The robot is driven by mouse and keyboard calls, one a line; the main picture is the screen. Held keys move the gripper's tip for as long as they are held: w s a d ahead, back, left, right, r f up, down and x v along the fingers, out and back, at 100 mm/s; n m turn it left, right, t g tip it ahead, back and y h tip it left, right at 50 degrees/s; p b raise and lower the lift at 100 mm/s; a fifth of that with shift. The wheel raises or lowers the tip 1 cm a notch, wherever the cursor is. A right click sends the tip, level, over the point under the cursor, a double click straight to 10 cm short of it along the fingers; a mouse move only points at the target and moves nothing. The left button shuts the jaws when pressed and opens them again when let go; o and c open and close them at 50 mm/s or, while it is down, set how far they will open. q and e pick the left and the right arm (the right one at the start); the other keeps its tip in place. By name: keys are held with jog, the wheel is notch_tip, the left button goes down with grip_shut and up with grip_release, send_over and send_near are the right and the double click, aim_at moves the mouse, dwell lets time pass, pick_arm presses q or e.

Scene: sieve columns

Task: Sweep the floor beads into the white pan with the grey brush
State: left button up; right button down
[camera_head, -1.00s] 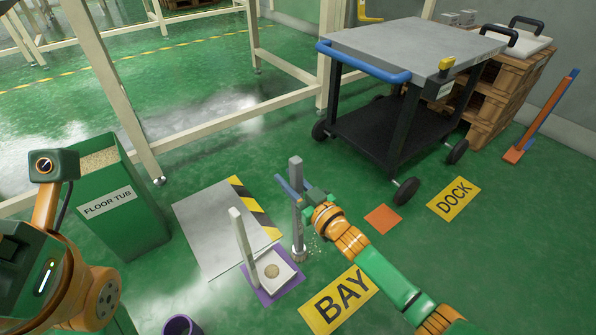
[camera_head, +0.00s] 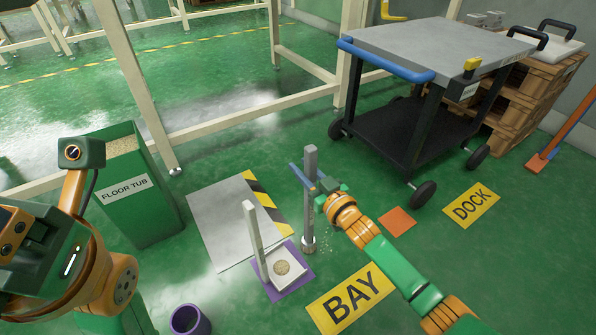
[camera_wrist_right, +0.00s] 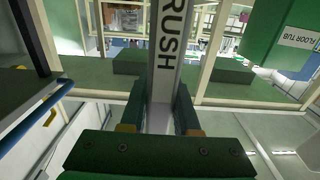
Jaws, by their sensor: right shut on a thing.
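The grey brush (camera_head: 310,195) stands nearly upright, with its bristle end down at the floor. My right gripper (camera_head: 322,190) is shut on its handle. In the right wrist view the grey handle (camera_wrist_right: 163,90), lettered "RUSH", runs between the fingers. The white pan (camera_head: 291,277) lies just left of the brush foot, with an upright grey handle (camera_head: 254,235). A round tan heap of beads (camera_head: 282,268) is in the pan. A few small pale floor beads (camera_head: 323,251) lie right of the bristles. My left arm is at the left; its fingers are not visible.
The pan is on a purple mat (camera_head: 271,291) beside a grey plate (camera_head: 225,225). A green floor tub (camera_head: 140,200) stands left, a purple cup (camera_head: 188,320) at the front. A cart (camera_head: 430,50) stands behind right. Yellow BAY (camera_head: 350,298) and DOCK (camera_head: 472,205) signs lie flat.

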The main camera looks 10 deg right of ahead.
jog(key=shift+w+d, duration=0.2)
jog(key=shift+d, duration=0.35)
jog(key=shift+w+d, duration=0.2)
jog(key=shift+d, duration=0.35)
jog(key=d, duration=0.2)
jog(key=w+d+b, duration=0.1)
jog(key=shift+w+d+f, duration=0.1)
jog(key=shift+w+d, duration=0.1)
jog(key=shift+d, duration=0.2)
jog(key=shift+b, duration=0.3)
